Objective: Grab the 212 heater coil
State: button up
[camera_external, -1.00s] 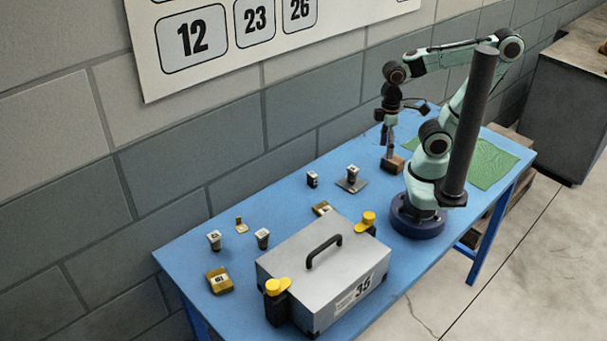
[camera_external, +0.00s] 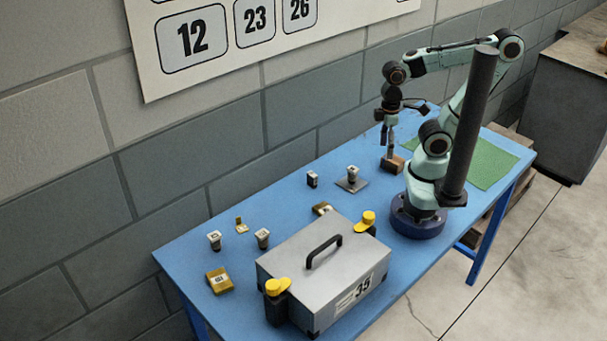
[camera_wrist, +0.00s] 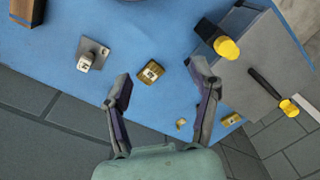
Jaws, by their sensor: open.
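I cannot tell which small labelled part is the 212 heater coil, because the labels are too small to read. My gripper (camera_external: 388,140) is open and empty, above the table's far part near a brown block (camera_external: 395,164). In the wrist view its two fingers (camera_wrist: 161,80) stand apart, with a brass block with a pale label (camera_wrist: 150,72) showing between them, below and not touched. A grey plate with a pale upright piece (camera_wrist: 92,54) lies left of the fingers; it also shows in the external view (camera_external: 351,184). A dark block with a pale face (camera_external: 312,179) stands beside it.
A grey case marked 35 (camera_external: 318,262) with yellow-topped corner pieces stands at the table's front. Two pale-topped pieces (camera_external: 262,238), a small yellow piece (camera_external: 240,226) and a yellow block (camera_external: 219,280) are at left. A green mat (camera_external: 492,165) lies far right. The wall borders the table.

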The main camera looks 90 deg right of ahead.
jog(key=shift+w, duration=0.1)
jog(key=w+r+m+t, duration=0.1)
jog(key=w+r+t, duration=0.15)
jog(key=w, duration=0.45)
jog(key=w+r+m+t, duration=0.1)
jog(key=w+r+t, duration=0.15)
jog(key=w, duration=0.55)
send_over(263, 233)
jog(key=w+d, duration=0.2)
jog(key=d, duration=0.2)
notch_tip(263, 233, down, 11)
jog(key=s+a+f+g, duration=0.1)
jog(key=f, duration=0.2)
jog(key=a+f+g, duration=0.1)
jog(key=f, duration=0.3)
jog(key=s+a+f+n+g, duration=0.1)
jog(key=f, duration=0.3)
jog(key=shift+s+a+f+h, duration=0.15)
jog(key=shift+s+a+h, duration=0.2)
jog(key=shift+a+h, duration=0.05)
jog(key=f, duration=0.4)
jog(key=w+f, duration=0.1)
jog(key=f, duration=0.1)
jog(key=shift+a+f, duration=0.15)
jog(key=shift+f, duration=0.05)
jog(key=c, duration=1.1)
